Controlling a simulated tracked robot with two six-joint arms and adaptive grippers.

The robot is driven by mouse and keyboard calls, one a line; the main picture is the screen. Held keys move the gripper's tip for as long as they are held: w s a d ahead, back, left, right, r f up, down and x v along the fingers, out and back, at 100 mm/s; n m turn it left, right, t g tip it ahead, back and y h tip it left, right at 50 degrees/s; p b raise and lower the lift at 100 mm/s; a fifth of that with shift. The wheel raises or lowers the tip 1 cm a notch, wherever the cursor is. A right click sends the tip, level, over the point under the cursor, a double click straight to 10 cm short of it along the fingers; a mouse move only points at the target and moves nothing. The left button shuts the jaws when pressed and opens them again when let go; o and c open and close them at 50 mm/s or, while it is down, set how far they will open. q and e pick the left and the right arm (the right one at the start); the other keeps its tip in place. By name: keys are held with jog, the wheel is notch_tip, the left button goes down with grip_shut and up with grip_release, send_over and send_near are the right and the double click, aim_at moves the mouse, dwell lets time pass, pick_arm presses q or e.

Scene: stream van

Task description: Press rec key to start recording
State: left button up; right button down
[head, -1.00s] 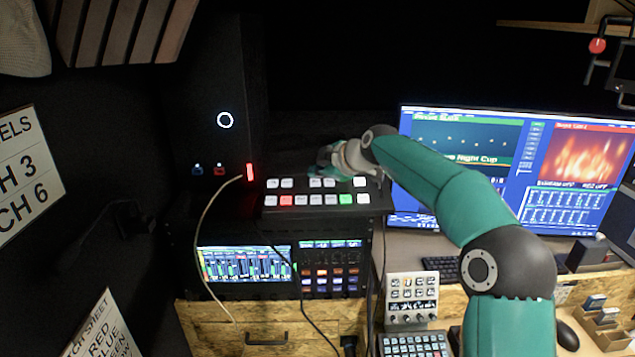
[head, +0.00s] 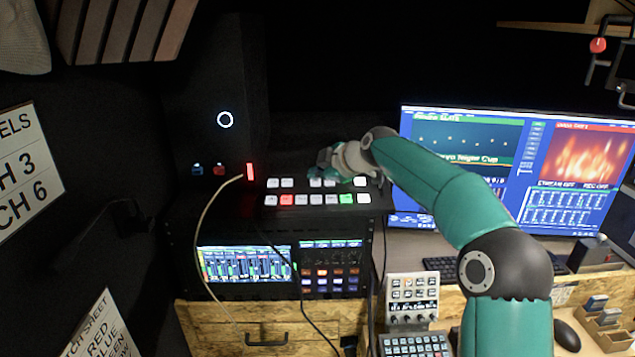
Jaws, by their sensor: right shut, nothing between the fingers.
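A black switcher panel (head: 318,209) with two rows of lit keys stands on the rack. Most keys are white; one in the front row is red (head: 286,200) and one is green (head: 346,199). I cannot read which key is the rec key. My right gripper (head: 316,174) is shut and empty, low over the back row of keys; it hides part of that row. I cannot tell whether it touches a key. The monitor (head: 470,190) at the right reads "STREAM OFF" and "REC OFF". My left gripper is out of view.
Below the panel is a rack with a lit mixer screen (head: 245,264) and a button unit (head: 331,269). A cable (head: 201,232) hangs at the left. A small white keypad (head: 413,297) and a keyboard (head: 414,344) lie at lower right.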

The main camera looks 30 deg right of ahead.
aim_at(317, 191)
jog(key=shift+w+f+b, duration=0.1)
jog(key=shift+f+b, duration=0.3)
jog(key=shift+f, duration=0.05)
dwell(0.3)
dwell(0.3)
jog(key=shift+s+a+r+p, duration=0.1)
jog(key=shift+s+r+p, duration=0.1)
jog(key=shift+r+p, duration=0.5)
jog(key=shift+r, duration=0.2)
jog(key=shift+s+a+r+p, duration=0.15)
jog(key=shift+r+p, duration=0.25)
jog(key=shift+r, duration=0.4)
jog(key=shift+s+a+r+p, duration=0.1)
jog(key=shift+s+r+p, duration=0.1)
jog(key=shift+r+p, duration=0.45)
jog(key=shift+s+a+r+p, duration=0.1)
jog(key=shift+s+r+p, duration=0.1)
jog(key=shift+r, duration=0.75)
jog(key=shift+w+d+f, duration=0.1)
